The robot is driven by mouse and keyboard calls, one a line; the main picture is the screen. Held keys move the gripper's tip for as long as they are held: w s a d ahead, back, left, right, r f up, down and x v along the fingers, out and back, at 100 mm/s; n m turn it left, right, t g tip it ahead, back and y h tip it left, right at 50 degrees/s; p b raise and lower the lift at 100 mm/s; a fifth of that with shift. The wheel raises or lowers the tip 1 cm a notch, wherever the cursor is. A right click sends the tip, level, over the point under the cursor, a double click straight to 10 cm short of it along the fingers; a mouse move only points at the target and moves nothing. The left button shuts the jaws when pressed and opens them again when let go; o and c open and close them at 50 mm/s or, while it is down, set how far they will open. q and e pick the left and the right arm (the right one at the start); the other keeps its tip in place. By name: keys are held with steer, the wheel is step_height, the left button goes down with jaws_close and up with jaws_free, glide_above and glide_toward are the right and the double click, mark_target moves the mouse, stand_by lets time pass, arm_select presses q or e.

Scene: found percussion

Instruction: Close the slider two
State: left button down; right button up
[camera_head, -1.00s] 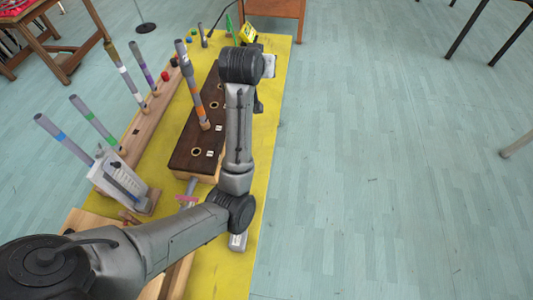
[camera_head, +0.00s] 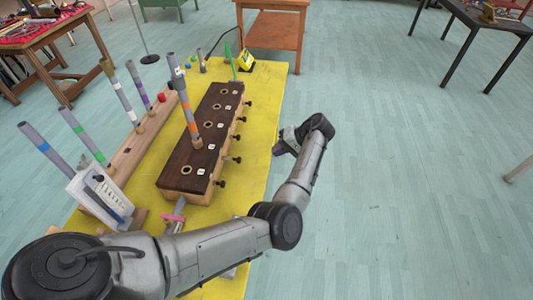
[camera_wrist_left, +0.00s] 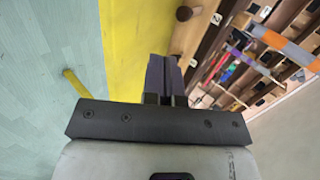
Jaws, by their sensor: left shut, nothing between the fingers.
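A long wooden box (camera_head: 196,165) with a dark top lies on the yellow table. Its top has several round holes with small white labels, too small to read. Several dark slider knobs stick out of its right side, such as one near the middle (camera_head: 236,136) and one at the near end (camera_head: 221,183); I cannot tell which is slider two. My left gripper (camera_head: 280,146) is right of the box, near the table's right edge, apart from the knobs. In the left wrist view its dark fingers (camera_wrist_left: 163,75) are shut and empty, with one knob (camera_wrist_left: 186,13) beyond them. My right gripper is out of view.
A striped tube (camera_head: 190,115) stands upright in the box. More striped tubes stand on a wooden rail (camera_head: 140,143) to the left, beside a white device (camera_head: 95,190). A yellow device (camera_head: 247,60) sits at the far end.

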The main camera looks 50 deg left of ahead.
mark_target(237, 160)
arm_select(q)
steer(key=b+x, duration=0.1)
steer(key=x, duration=0.8)
steer(key=shift+f, duration=0.2)
steer(key=shift+s+a+r+b, duration=0.1)
steer(key=shift+s+a+b, duration=0.25)
steer(key=shift+s+a, duration=0.7)
steer(key=shift+s+a+r, duration=0.1)
steer(key=shift+s+a, duration=0.15)
steer(key=shift+s, duration=0.2)
steer(key=shift+s+a+r+p, duration=0.15)
steer(key=shift+s+a+p, duration=0.15)
steer(key=shift+p, duration=0.2)
steer(key=shift+s+a+p, duration=1)
steer(key=shift+p, duration=0.05)
steer(key=shift+w, duration=0.1)
